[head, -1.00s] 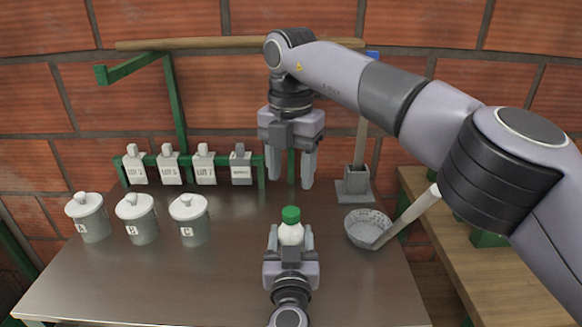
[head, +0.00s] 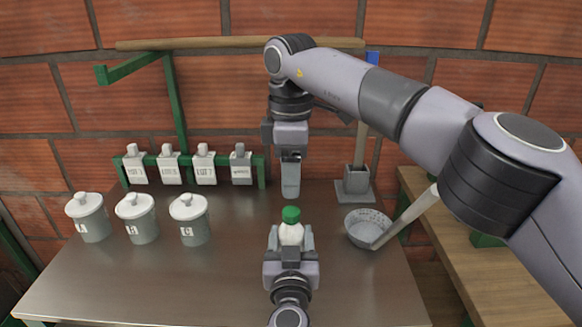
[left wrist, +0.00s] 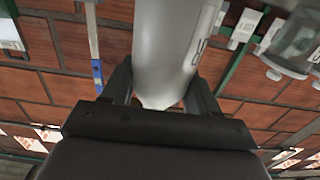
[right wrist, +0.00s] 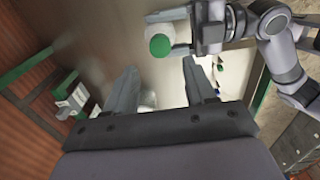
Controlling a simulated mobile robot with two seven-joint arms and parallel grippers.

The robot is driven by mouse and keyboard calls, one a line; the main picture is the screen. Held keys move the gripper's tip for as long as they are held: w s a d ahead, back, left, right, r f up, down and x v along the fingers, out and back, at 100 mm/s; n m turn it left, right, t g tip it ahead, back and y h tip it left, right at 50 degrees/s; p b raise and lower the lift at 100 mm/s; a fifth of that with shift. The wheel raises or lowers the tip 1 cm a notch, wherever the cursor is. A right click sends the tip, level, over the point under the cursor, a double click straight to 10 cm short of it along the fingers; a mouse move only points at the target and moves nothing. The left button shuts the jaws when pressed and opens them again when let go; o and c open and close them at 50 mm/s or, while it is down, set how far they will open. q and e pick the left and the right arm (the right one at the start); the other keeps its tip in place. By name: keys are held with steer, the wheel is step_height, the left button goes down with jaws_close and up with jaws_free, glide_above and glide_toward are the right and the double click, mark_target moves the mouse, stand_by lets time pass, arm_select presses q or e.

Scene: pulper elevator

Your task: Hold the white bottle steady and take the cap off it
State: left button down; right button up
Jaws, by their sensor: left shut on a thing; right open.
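The white bottle (head: 290,234) stands upright with its green cap (head: 291,214) on top. My left gripper (head: 291,243) is shut on the bottle from the near side; the left wrist view shows the pale bottle body (left wrist: 172,45) between its fingers. My right gripper (head: 290,185) is open and empty, pointing down above and slightly behind the cap, apart from it. In the head view its fingers line up one behind the other. In the right wrist view the green cap (right wrist: 160,45) lies beyond the fingertips (right wrist: 160,75), with the white bottle beside it.
Three lidded grey jars (head: 140,220) stand at the left of the metal table (head: 120,278). A grey bowl (head: 367,230) with a pale rod sits right of the bottle. A wooden bench (head: 480,250) is further right.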

mark_target(291, 211)
step_height(291, 211, down, 7)
steer(key=shift+f, duration=0.1)
stand_by(0.3)
jaws_close()
